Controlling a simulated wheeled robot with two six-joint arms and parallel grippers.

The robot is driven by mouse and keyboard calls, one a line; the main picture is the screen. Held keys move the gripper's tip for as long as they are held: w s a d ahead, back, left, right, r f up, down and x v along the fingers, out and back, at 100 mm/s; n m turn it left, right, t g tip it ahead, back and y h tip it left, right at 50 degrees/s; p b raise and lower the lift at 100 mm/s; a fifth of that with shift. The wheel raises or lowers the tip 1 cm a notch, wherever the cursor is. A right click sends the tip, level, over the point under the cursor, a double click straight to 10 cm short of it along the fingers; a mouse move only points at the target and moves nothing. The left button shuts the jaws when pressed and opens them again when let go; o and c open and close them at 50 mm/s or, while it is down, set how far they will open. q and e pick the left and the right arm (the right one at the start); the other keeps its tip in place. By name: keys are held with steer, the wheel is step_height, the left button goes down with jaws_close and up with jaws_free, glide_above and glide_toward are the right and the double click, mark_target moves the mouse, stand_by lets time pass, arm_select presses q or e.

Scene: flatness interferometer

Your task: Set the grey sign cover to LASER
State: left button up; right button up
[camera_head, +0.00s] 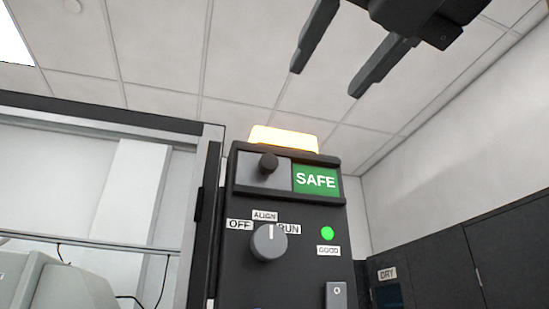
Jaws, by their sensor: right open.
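The grey sign cover (282,168) is a sliding plate with a dark round knob (268,162). It sits at the left of its slot on the upper face of the dark control box (305,216). The green SAFE sign (316,180) shows uncovered to its right, and no LASER lettering shows. My right gripper (325,82) hangs from the top of the view, above the box, with its two dark fingers apart and nothing between them. My left gripper is not in view.
A glowing amber lamp (283,139) tops the box. Below the cover are a grey rotary knob (269,243), a green GOOD light (327,233) and a switch (336,295). A dark-framed enclosure (205,170) stands close on the left, dark cabinets (440,260) on the right.

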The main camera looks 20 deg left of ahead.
mark_target(270, 160)
steer(key=p+x, duration=0.6)
steer(key=x, duration=0.9)
steer(key=shift+w+a+p, duration=0.2)
steer(key=shift+w+p, duration=0.15)
steer(key=shift+w+a, duration=0.4)
steer(key=shift+w, duration=0.1)
steer(key=shift+c, duration=0.5)
jaws_close()
